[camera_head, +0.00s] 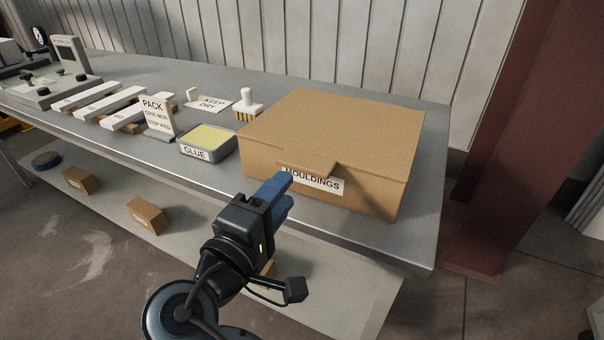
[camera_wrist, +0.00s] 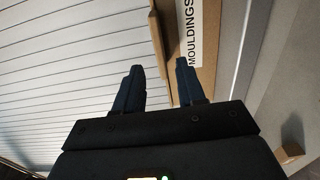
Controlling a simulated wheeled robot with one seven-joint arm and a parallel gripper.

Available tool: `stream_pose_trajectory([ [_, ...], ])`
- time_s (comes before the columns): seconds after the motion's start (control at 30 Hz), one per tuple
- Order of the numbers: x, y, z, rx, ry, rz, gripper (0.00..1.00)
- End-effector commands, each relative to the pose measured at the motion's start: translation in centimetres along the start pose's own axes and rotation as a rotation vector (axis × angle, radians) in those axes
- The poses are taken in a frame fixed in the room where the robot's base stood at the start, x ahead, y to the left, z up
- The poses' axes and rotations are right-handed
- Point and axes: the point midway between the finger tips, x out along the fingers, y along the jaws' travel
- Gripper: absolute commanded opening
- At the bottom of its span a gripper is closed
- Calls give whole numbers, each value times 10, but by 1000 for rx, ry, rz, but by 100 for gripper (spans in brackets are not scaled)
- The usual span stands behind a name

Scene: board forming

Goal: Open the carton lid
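The brown cardboard carton (camera_head: 330,150) stands on the bench at the right, its lid (camera_head: 340,120) shut flat. A short tab (camera_head: 308,168) of the lid hangs over the front face, just above the white MOULDINGS label (camera_head: 318,182). My gripper (camera_head: 284,190) is in front of the carton, near the tab and the label's left end. In the wrist view my gripper (camera_wrist: 159,68) has its two fingers apart with nothing held. The carton's front face with the label (camera_wrist: 190,30) lies beyond the right finger. I cannot tell whether a finger touches the carton.
A GLUE tray (camera_head: 207,143), a PACK sign (camera_head: 157,115) and a white-handled brush (camera_head: 248,105) stand left of the carton. White strips (camera_head: 105,103) lie further left. A lower shelf (camera_head: 200,235) holds small boxes. A red column (camera_head: 515,130) rises at the right.

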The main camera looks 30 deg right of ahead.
Motion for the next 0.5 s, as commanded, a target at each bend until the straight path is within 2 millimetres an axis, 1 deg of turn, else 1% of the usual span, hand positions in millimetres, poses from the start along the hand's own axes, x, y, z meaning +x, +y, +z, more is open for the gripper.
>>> stream_pose_trajectory([
  [0.07, 5, 2, 0, 1, -7, 2, 39],
  [0.17, 17, 2, 0, 0, -7, 2, 39],
  [0.4, 54, 2, 1, -1, -6, 1, 39],
  [0.5, 66, 2, 0, 0, -4, 0, 39],
])
